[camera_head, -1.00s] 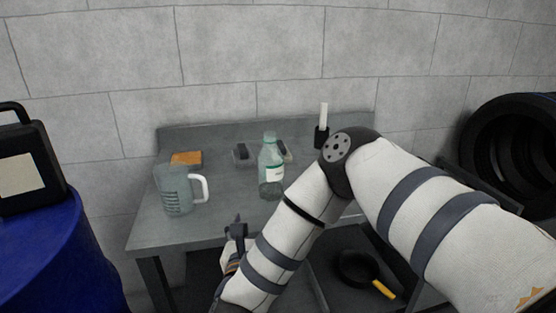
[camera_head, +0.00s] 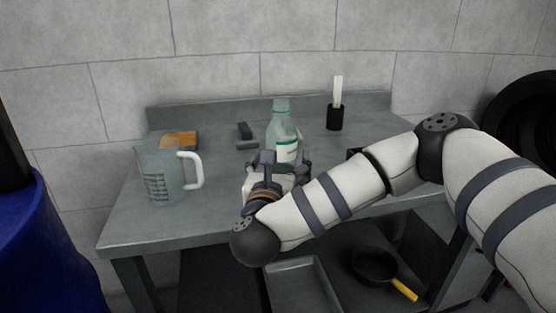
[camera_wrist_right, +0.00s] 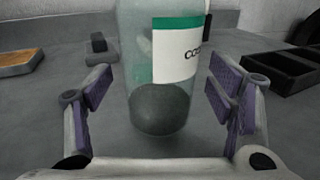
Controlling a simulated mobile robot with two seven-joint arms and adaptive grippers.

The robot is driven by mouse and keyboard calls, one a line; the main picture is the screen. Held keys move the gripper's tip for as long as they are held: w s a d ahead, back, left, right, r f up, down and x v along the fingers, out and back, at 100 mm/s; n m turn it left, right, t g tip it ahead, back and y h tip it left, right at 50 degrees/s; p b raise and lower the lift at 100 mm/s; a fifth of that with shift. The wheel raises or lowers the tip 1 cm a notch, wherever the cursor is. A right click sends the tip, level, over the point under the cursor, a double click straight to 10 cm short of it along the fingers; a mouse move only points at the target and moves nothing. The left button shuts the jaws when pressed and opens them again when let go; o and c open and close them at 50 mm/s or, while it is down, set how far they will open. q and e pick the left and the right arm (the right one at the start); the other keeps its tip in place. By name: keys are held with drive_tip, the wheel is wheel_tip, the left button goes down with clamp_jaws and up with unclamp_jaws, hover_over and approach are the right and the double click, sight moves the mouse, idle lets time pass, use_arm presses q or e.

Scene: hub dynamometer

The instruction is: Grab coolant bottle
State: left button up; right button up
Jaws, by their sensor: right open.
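The coolant bottle (camera_head: 283,133) is a translucent greenish bottle with a white and green label, standing upright on the grey metal table. In the right wrist view the bottle (camera_wrist_right: 162,75) fills the middle, its label partly readable. My right gripper (camera_head: 281,165) is open at the near side of the bottle. In the right wrist view its two fingers (camera_wrist_right: 162,95) stand left and right of the bottle's lower part, with a gap on each side. The gripper hides the bottle's base in the head view. My left gripper is not in view.
A clear measuring jug (camera_head: 162,174) with a white handle stands left of the bottle on the table (camera_head: 215,215). An orange-topped block (camera_head: 180,140), a small dark block (camera_head: 246,136) and a black holder (camera_head: 335,118) stand further back. A pan (camera_head: 376,264) lies on the lower shelf.

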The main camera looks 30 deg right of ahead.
sight(281, 143)
drive_tip(key=shift+w+d+r, duration=0.35)
drive_tip(key=shift+w+d, duration=0.25)
drive_tip(key=shift+w, duration=0.2)
drive_tip(key=c, duration=1.5)
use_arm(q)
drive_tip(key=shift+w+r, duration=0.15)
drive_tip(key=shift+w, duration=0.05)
use_arm(e)
drive_tip(key=shift+o, duration=0.2)
drive_tip(key=shift+r, duration=0.5)
drive_tip(key=r, duration=0.3)
drive_tip(key=shift+s+p, duration=0.3)
drive_tip(key=shift+s, duration=0.05)
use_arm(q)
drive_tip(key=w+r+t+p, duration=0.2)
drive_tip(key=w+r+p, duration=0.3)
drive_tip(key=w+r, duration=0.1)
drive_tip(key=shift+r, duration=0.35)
use_arm(e)
drive_tip(key=s+d+r, duration=0.1)
drive_tip(key=s+r, duration=0.8)
drive_tip(key=s, duration=0.4)
drive_tip(key=shift+d, duration=0.2)
